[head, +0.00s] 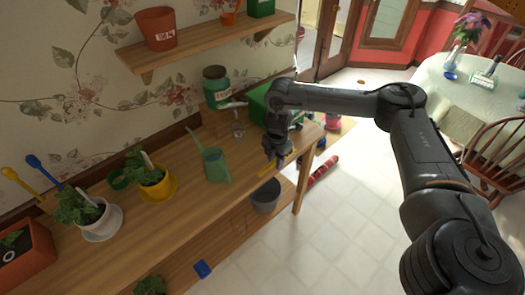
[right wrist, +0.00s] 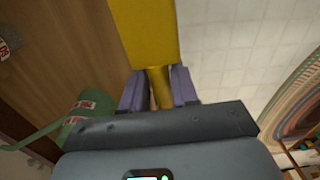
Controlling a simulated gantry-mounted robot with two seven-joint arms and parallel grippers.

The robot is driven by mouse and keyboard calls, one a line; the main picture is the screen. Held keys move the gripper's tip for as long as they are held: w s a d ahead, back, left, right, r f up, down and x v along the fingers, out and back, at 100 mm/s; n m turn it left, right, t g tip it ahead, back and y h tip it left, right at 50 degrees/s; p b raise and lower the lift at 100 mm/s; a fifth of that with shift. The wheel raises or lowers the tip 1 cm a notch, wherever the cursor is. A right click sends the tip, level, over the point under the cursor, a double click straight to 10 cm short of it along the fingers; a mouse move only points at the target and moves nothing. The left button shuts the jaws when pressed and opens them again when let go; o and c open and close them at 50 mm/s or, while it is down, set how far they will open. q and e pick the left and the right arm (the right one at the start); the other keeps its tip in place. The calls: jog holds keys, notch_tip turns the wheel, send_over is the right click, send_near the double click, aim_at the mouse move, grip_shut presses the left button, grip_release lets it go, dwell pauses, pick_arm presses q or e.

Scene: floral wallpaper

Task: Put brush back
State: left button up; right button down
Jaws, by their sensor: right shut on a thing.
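My right gripper (head: 276,166) is above the front right part of the wooden table (head: 190,195). It is shut on a yellow brush (head: 266,170), which shows as a thin yellow strip near the table's front edge. In the right wrist view the purple fingers (right wrist: 157,92) close on the brush's narrow neck, and its wide yellow part (right wrist: 143,30) extends away from the gripper. The bristles cannot be made out. My left gripper is in neither view.
A green watering can (head: 214,165) stands left of the gripper, with a glass (head: 238,130) and green jar (head: 215,88) behind. A grey bucket (head: 265,196) is below. Potted plants (head: 152,184) stand to the left. A wall shelf (head: 205,45) overhangs the table.

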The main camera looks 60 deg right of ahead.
jog(key=s+d, duration=0.1)
jog(key=d+r+p, duration=0.1)
jog(key=shift+s+d+r+m, duration=0.3)
jog(key=shift+s, duration=0.1)
jog(key=w+f, duration=0.2)
jog(key=w, duration=0.1)
jog(key=w+f+b, duration=0.1)
jog(key=w+f, duration=0.1)
jog(key=w, duration=0.1)
jog(key=w+a+f, duration=0.1)
jog(key=w+f, duration=0.1)
jog(key=w, duration=0.2)
jog(key=shift+b, duration=0.35)
jog(key=shift+w+f, duration=0.35)
jog(key=shift+w, duration=0.3)
jog(key=shift+f+b, duration=0.5)
jog(key=shift+f, duration=1.5)
jog(key=shift+f, duration=0.1)
jog(key=c, duration=0.9)
grip_release()
jog(key=shift+o, duration=0.2)
